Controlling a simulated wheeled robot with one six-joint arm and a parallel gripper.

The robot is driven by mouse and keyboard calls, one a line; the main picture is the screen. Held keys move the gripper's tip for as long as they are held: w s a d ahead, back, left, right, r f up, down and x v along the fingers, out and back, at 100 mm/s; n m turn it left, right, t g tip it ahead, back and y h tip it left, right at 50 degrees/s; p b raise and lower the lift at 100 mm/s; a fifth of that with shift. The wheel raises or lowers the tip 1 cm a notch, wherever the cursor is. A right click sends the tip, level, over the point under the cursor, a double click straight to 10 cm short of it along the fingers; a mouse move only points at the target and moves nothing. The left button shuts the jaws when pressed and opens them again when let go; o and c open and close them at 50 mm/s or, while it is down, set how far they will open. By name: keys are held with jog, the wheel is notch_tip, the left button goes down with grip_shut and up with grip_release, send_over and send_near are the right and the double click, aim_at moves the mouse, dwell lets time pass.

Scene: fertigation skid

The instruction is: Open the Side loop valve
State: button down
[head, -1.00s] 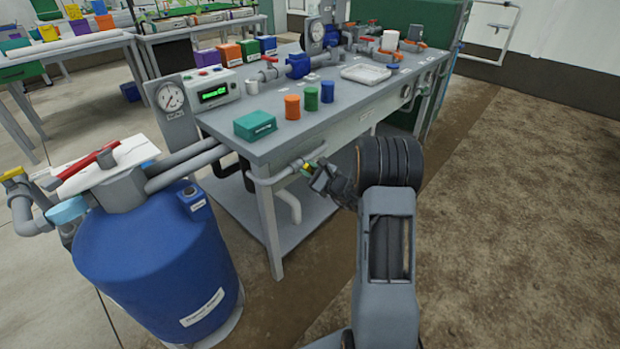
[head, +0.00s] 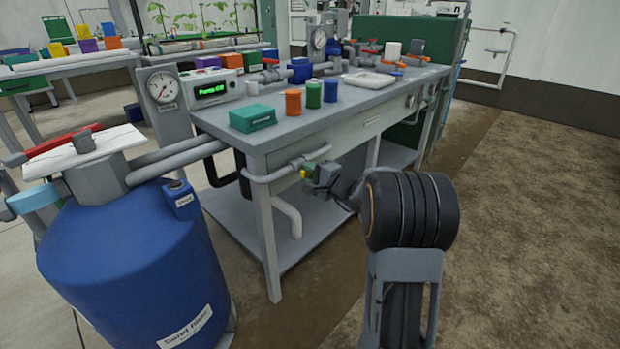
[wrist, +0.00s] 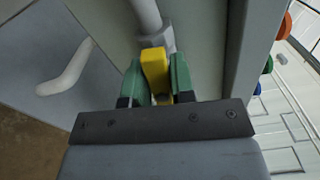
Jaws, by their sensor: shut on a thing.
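A yellow valve handle (wrist: 155,70) sits at the end of a grey pipe (wrist: 147,14) in the wrist view. I take it for the Side loop valve; no label on it is readable. My gripper (wrist: 158,82) has its green fingers on both sides of the handle and is shut on it. In the head view my gripper (head: 312,172) is at the grey side pipe (head: 275,177) below the bench's front edge. The handle is mostly hidden there by the gripper, so its angle is hard to tell.
The bench (head: 350,112) carries a green box (head: 252,117), an orange jar (head: 293,101), a green jar (head: 313,95) and a blue jar (head: 330,91). A blue tank (head: 130,262) stands at the left. The floor (head: 530,200) to the right is clear.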

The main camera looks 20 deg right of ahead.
jog(key=shift+f+n, duration=0.1)
jog(key=shift+n, duration=0.7)
jog(key=c, duration=1)
grip_release()
jog(key=shift+c, duration=0.2)
jog(key=p+v, duration=0.3)
jog(key=v, duration=1)
jog(key=shift+s+d, duration=0.25)
jog(key=shift+s, duration=0.1)
